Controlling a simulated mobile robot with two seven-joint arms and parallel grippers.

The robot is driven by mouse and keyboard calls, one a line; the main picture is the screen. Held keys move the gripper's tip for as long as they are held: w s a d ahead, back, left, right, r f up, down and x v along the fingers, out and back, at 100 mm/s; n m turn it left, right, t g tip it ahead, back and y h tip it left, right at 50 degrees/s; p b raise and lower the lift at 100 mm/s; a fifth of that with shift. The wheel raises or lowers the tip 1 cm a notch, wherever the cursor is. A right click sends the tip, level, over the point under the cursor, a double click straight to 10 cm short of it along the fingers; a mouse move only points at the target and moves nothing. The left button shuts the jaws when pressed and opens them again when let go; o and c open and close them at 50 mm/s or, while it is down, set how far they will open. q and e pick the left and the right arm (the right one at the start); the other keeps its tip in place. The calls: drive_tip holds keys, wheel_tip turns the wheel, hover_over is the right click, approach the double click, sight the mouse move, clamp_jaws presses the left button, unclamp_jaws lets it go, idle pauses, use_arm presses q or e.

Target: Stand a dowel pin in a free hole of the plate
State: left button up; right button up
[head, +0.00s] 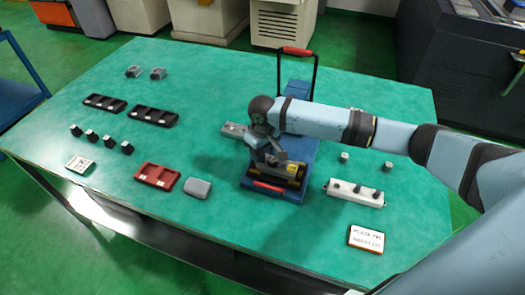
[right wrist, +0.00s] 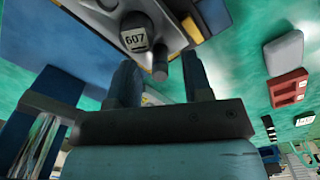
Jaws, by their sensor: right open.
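My right gripper (head: 277,158) is over the blue toolbox in the head view. In the right wrist view its two fingers are apart (right wrist: 160,68), with nothing held between them. A short grey cylinder (right wrist: 160,62), perhaps a dowel pin, shows beyond the gap between the fingertips. A white block (head: 345,190) with dark pegs lies right of the toolbox. My left gripper is not in view.
The blue toolbox (head: 292,192) has a tall red-topped handle (head: 297,51). A lettered card (head: 366,238) lies at the front right. A red tray (head: 157,176), grey case (head: 197,188), black trays (head: 154,116) and small dark blocks (head: 92,134) stand left. The front middle is clear.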

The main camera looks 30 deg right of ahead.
wheel_tip(320, 180, up, 14)
drive_tip(key=shift+p, duration=0.3)
drive_tip(key=shift+f, duration=0.1)
